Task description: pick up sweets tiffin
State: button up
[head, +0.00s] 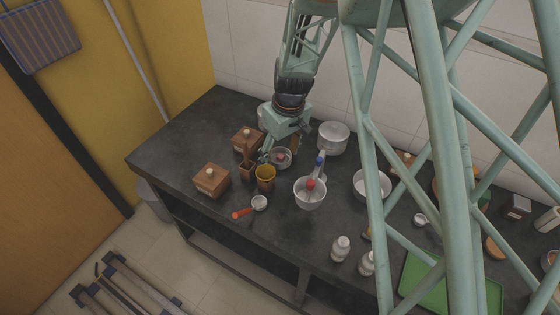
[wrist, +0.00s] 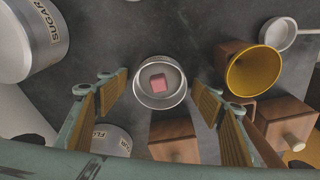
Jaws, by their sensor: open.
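The sweets tiffin is a small, round, open steel container (wrist: 147,98) with a pink block in it. It stands upright on the dark counter and also shows in the head view (head: 283,164), partly hidden by my gripper. My gripper (head: 279,151) points down just above it. In the wrist view my gripper (wrist: 160,92) is open, with one ridged finger on each side of the tiffin and gaps between. Nothing is held. I cannot tell the exact height of the fingertips above the rim.
A yellow cup (wrist: 262,75) and wooden boxes (head: 210,181) stand close by. A steel canister marked SUGAR (wrist: 30,40) and one marked FLOUR (wrist: 111,140) are near. The counter's left end is clear.

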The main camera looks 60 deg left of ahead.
dwell(0.5)
jog(key=c, duration=1)
jog(key=shift+r, duration=0.1)
notch_tip(320, 180, up, 10)
jog(key=p, duration=0.1)
jog(key=shift+p, duration=0.4)
jog(key=shift+w+d, duration=0.1)
